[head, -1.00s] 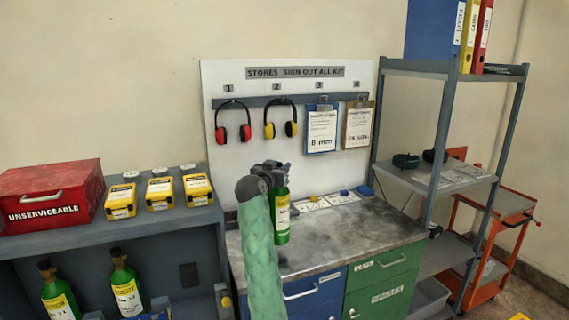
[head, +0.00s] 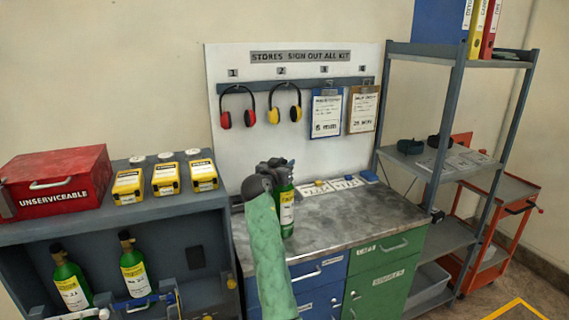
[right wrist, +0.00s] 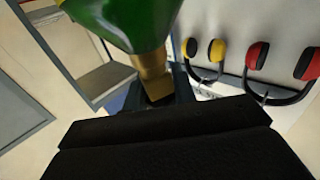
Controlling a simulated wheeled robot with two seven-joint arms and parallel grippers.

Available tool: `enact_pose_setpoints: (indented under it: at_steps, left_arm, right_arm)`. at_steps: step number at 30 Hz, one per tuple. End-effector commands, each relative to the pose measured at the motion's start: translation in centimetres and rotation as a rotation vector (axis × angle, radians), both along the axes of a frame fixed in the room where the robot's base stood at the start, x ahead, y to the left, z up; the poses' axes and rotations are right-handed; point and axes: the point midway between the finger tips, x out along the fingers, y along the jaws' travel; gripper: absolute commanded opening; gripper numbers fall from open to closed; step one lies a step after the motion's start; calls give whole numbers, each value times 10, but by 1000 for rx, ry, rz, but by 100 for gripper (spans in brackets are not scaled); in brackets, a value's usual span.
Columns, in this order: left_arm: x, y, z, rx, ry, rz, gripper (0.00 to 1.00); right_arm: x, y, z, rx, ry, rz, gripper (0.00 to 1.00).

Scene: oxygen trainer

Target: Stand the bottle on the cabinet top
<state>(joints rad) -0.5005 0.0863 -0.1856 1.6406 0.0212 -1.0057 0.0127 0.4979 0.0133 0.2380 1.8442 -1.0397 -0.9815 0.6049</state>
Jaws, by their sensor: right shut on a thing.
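The green bottle (head: 287,213) with a yellow and white label is upright over the left part of the grey cabinet top (head: 345,228). I cannot tell whether its base touches the surface. My right gripper (head: 278,173) is shut on the bottle's neck, with my arm partly hiding the bottle's left side. In the right wrist view the green body (right wrist: 125,20) and brass neck (right wrist: 153,75) show, with the dark fingers (right wrist: 165,92) around the neck. My left gripper is not in view.
Cards and small items (head: 335,184) lie at the back of the cabinet top; its middle and right are clear. Left is a shelf unit with a red box (head: 55,180), yellow cases (head: 165,180) and two green bottles (head: 133,268). A shelving rack (head: 450,140) stands right.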

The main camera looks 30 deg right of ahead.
Motion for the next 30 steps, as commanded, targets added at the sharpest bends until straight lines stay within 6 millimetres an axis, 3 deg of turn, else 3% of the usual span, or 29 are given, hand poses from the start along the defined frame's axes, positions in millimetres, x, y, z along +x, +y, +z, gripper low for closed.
enact_pose_setpoints:
  at_steps: [10, 11, 14, 27, 30]
  left_arm:
    - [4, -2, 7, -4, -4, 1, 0]
    - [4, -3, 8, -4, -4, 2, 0]
    - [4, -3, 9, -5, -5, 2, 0]
    - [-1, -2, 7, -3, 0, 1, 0]
    - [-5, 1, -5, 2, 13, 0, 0]
  right_arm:
    - [0, 0, 1, -2, -4, 0, 0]
    - [0, 0, -1, 0, 0, 0, 31]
    - [0, 0, -1, 0, 0, 0, 48]
    - [0, 0, 1, 0, 0, 0, 48]
    - [-2, 5, -2, 0, 0, 1, 48]
